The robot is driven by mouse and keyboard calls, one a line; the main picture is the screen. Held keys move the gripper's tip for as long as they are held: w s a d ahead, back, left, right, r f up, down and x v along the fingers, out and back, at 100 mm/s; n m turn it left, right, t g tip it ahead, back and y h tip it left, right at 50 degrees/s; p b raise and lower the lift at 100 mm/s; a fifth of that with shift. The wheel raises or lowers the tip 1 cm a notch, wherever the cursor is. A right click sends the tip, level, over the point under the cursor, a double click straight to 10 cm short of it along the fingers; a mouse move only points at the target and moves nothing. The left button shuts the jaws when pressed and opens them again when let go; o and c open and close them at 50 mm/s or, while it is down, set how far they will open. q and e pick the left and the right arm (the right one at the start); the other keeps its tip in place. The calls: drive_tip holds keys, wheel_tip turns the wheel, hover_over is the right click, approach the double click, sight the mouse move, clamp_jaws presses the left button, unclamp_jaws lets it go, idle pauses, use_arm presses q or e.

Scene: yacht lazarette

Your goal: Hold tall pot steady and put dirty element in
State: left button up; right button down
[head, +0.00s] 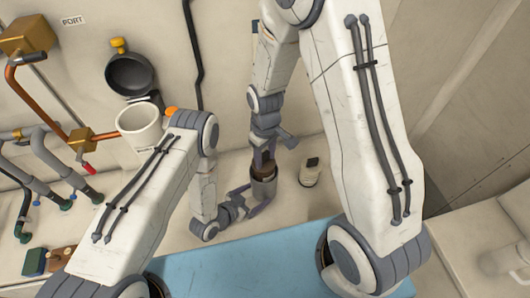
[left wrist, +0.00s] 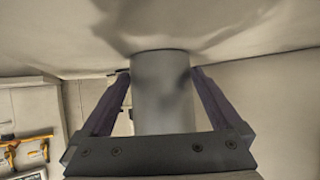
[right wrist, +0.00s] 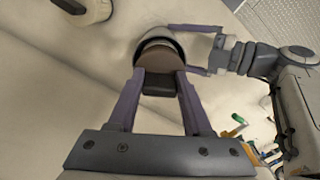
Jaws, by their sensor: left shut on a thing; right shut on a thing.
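The tall pot (head: 264,190) is a grey cylinder standing upright on the pale floor. My left gripper (head: 257,197) is shut on its sides; the left wrist view shows the pot (left wrist: 162,95) between the two fingers. The dirty element (right wrist: 159,58) is a brown cylinder with a dark end piece. My right gripper (right wrist: 160,82) is shut on that end, above the pot. In the right wrist view the element lies within the pot's rim (right wrist: 160,38); its lower end is hidden, so its depth cannot be told.
A small white object with a dark top (head: 310,172) stands right of the pot. A white cup-like container (head: 140,122) and a dark round housing (head: 130,74) are at left, near pipes with brass fittings (head: 80,140). A blue surface (head: 250,262) is in front.

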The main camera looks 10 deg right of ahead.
sight(265, 163)
drive_tip(key=shift+f, duration=2.55)
drive_tip(key=shift+c, duration=1.2)
unclamp_jaws()
drive_tip(key=shift+r, duration=0.1)
wheel_tip(265, 163, up, 12)
drive_tip(key=shift+f, duration=0.1)
